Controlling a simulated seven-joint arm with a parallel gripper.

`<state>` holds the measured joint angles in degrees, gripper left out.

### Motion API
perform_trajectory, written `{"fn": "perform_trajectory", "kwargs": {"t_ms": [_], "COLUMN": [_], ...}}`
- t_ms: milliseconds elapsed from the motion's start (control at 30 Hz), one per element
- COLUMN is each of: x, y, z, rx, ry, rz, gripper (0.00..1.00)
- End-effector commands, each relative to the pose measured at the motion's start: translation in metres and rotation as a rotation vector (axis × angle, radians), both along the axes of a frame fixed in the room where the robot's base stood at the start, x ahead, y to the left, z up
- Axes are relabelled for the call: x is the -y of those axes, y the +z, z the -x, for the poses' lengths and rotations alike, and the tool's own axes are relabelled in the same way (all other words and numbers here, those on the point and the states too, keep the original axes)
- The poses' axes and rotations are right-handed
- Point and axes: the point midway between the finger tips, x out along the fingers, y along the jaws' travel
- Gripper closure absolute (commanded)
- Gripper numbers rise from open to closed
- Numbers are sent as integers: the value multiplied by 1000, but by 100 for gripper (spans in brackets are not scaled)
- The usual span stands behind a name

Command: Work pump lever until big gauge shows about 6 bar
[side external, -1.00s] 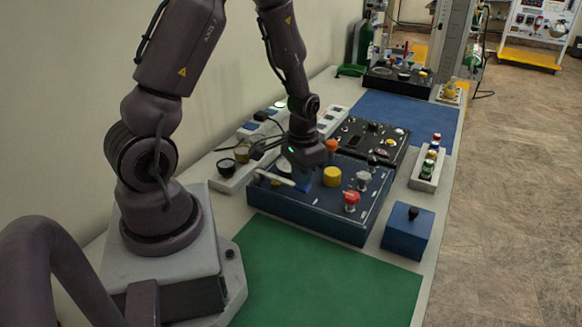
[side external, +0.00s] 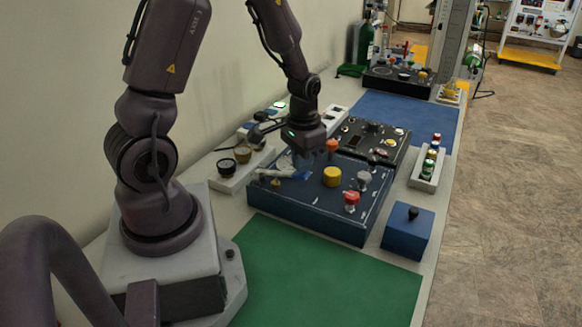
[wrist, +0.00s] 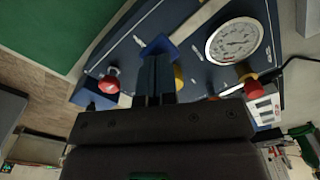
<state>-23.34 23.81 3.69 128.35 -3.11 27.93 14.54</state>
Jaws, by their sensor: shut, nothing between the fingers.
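The pump lever is a pale bar (side external: 274,172) with a bright blue piece at one end, at the left of the dark blue panel (side external: 300,208). In the wrist view the pale bar (wrist: 190,27) runs diagonally past the blue piece (wrist: 158,46). The big round white gauge (wrist: 235,41) is beside it; its needle reading is too small to tell. My gripper (side external: 302,160) is shut and empty, pointing down above the blue end of the lever. In the wrist view its fingertips (wrist: 155,58) overlap the blue piece; I cannot tell whether they touch.
The panel carries a yellow knob (side external: 332,177), a red knob (side external: 351,199), a grey knob (side external: 363,179) and an orange knob (side external: 333,146). A blue box (side external: 407,235) stands at right. A black panel (side external: 372,138) lies behind. The green mat (side external: 320,275) in front is clear.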

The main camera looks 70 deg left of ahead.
Motion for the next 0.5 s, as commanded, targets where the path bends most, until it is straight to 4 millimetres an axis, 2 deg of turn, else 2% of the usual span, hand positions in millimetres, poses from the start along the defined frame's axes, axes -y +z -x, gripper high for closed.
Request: {"fn": "perform_trajectory", "kwargs": {"t_ms": [200,500], "x": [0,-1], "y": [-2,-17], "z": [0,1], "rx": [-1,-3], "ry": [0,2], "rz": [0,1], "gripper": [100,100]}}
